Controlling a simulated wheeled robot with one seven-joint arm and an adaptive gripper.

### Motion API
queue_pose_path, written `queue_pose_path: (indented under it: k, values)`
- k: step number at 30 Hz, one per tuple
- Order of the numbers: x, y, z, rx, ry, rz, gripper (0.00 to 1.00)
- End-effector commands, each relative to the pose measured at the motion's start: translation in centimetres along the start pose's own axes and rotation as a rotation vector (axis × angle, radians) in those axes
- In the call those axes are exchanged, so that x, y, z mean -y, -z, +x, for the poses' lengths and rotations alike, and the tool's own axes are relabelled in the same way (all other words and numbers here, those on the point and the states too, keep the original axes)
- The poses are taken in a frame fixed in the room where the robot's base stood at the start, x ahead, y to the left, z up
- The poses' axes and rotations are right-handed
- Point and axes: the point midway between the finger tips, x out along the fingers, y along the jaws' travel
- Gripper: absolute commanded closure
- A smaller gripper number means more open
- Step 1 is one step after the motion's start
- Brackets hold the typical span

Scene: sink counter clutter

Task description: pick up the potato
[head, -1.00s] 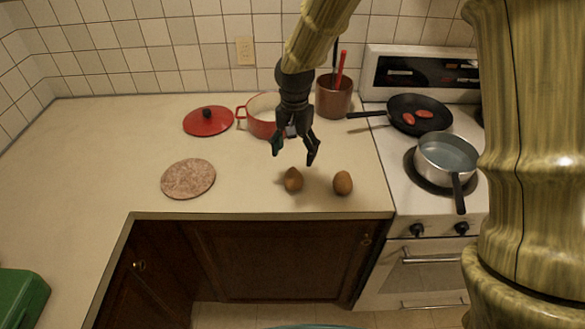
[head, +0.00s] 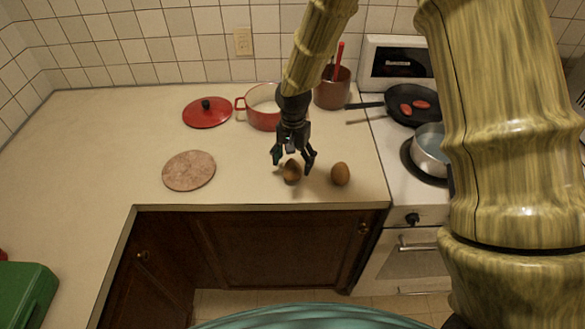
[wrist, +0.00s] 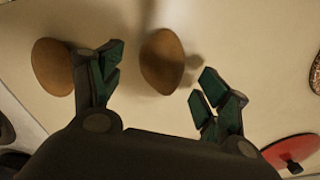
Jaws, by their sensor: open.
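Two brown, rounded, potato-like things lie on the counter near its front edge; I cannot tell for sure which is the potato. The left one (head: 292,176) is under my gripper (head: 293,161) in the head view, partly hidden by the fingers. In the wrist view this one (wrist: 162,60) shows ahead of the gap between the open fingers (wrist: 160,78), with nothing held. The right one (head: 340,174) stands apart, a little right of the fingers. In the wrist view it (wrist: 52,67) is at the left, partly behind a finger.
A red pot (head: 262,119), its red lid (head: 207,117) and a brown utensil pot (head: 330,93) stand behind. A round speckled board (head: 189,171) lies left. The stove at right holds a frying pan (head: 432,97) and a saucepan (head: 428,152). The counter at left is mostly clear.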

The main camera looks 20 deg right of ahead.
Motion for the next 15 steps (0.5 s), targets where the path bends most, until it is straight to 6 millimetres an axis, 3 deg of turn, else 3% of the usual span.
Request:
queue_pose_path:
  k: [9, 15]
  values:
    - [0.1, 0.0, 2.6, 0.000, -0.002, -0.002, 0.24]
    - [0.2, 0.1, 3.2, -0.002, 0.001, -0.003, 0.24]
